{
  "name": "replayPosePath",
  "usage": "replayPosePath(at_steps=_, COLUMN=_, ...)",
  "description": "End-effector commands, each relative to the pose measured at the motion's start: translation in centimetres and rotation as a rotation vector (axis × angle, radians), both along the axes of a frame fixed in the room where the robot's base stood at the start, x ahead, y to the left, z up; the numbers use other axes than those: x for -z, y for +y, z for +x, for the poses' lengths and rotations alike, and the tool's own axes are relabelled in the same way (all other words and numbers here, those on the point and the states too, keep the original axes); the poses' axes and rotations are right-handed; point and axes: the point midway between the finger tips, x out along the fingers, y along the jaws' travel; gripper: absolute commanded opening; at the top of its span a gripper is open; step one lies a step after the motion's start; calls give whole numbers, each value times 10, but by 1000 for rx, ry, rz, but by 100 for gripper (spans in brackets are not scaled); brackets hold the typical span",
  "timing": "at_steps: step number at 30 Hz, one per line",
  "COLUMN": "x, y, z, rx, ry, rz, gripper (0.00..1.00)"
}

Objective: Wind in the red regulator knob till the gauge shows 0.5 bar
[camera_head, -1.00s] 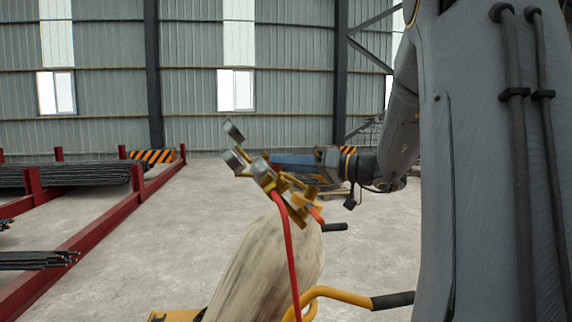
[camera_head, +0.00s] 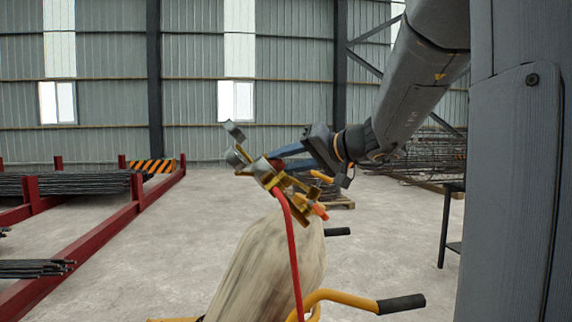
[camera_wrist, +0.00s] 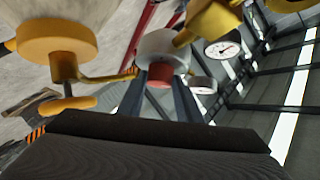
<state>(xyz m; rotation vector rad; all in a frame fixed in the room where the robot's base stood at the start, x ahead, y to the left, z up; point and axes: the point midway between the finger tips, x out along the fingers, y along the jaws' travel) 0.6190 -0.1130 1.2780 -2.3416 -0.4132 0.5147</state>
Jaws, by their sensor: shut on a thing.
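The red regulator knob (camera_wrist: 160,76) sits between my gripper's fingers in the wrist view, in front of the silver regulator body (camera_wrist: 163,43). My gripper (camera_wrist: 168,88) is shut on the knob. One gauge (camera_wrist: 222,48) shows its white dial and a dark needle, but its figures are too small to read. A second gauge (camera_wrist: 203,85) is seen edge-on. In the head view my gripper (camera_head: 278,164) reaches the brass regulator (camera_head: 262,172) from the right, and the knob is mostly hidden there. The gauges (camera_head: 235,133) show from behind or the side, with no readable dial.
A red hose (camera_head: 291,245) hangs from the regulator past the beige cylinder (camera_head: 262,268). The yellow trolley handle (camera_head: 340,297) with black grips stands close below. Red racks (camera_head: 100,232) with rebar are at left. Open concrete floor lies between.

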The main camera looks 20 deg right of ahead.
Motion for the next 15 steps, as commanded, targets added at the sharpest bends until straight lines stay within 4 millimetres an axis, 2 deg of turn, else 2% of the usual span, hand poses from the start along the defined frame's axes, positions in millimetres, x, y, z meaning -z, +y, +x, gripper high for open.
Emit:
replayPosePath(at_steps=7, x=1, y=0, z=0, rx=0, ry=1, rz=-1, gripper=9)
replayPosePath(at_steps=8, x=1, y=0, z=0, rx=0, ry=1, rz=-1, gripper=37)
replayPosePath(at_steps=9, x=1, y=0, z=0, rx=-1, ry=1, rz=0, gripper=44)
replayPosePath(at_steps=11, x=1, y=0, z=0, rx=-1, ry=1, rz=0, gripper=50)
replayPosePath(at_steps=15, x=0, y=0, z=0, rx=0, ry=0, rz=-1, gripper=50)
